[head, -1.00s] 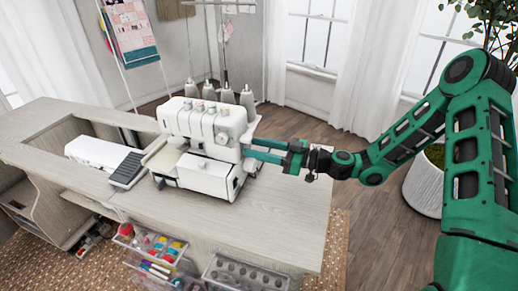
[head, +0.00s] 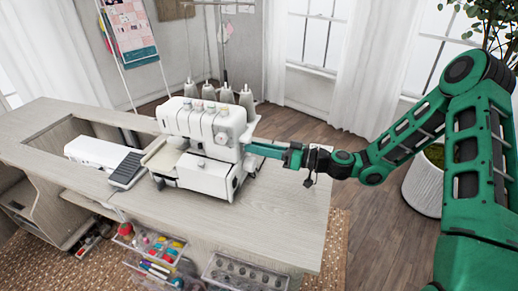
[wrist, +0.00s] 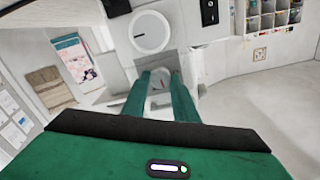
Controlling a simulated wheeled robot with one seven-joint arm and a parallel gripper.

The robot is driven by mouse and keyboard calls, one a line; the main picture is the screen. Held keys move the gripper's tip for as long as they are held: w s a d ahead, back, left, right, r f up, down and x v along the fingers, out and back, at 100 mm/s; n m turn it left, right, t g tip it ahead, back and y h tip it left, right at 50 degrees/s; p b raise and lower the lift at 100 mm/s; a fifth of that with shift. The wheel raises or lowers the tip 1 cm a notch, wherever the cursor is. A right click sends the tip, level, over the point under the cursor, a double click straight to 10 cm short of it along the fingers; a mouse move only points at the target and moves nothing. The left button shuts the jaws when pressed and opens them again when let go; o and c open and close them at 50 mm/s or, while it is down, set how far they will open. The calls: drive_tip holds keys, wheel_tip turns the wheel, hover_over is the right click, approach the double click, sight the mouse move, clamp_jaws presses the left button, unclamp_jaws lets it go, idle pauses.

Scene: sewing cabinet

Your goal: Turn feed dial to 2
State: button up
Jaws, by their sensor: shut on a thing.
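The white sewing machine (head: 205,130) stands on the cabinet top, with its right side facing my arm. My gripper (head: 248,150) reaches in level from the right, its green fingertips at that side. In the wrist view, the two fingers of my gripper (wrist: 164,76) stand on either side of a small pale dial (wrist: 161,83) with a reddish mark and are shut on it. The dial's numbers are too small to read. A large round white handwheel (wrist: 150,32) is just above it in the wrist view. The dial is hidden in the head view.
A white pedal-like unit with a dark pad (head: 126,170) lies left of the machine. Thread cones (head: 227,94) stand behind it. Clear drawers (head: 245,275) hang at the cabinet's front. The cabinet top (head: 285,215) right of the machine is bare.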

drive_tip(key=m, duration=2)
drive_tip(key=shift+w+d+f, duration=0.1)
drive_tip(key=shift+w+f, duration=0.05)
drive_tip(key=shift+f, duration=0.1)
drive_tip(key=shift+m, duration=0.3)
drive_tip(key=o, duration=1.1)
drive_tip(key=shift+f, duration=0.1)
drive_tip(key=shift+c, duration=0.2)
drive_tip(key=v, duration=1)
drive_tip(key=shift+d, duration=0.35)
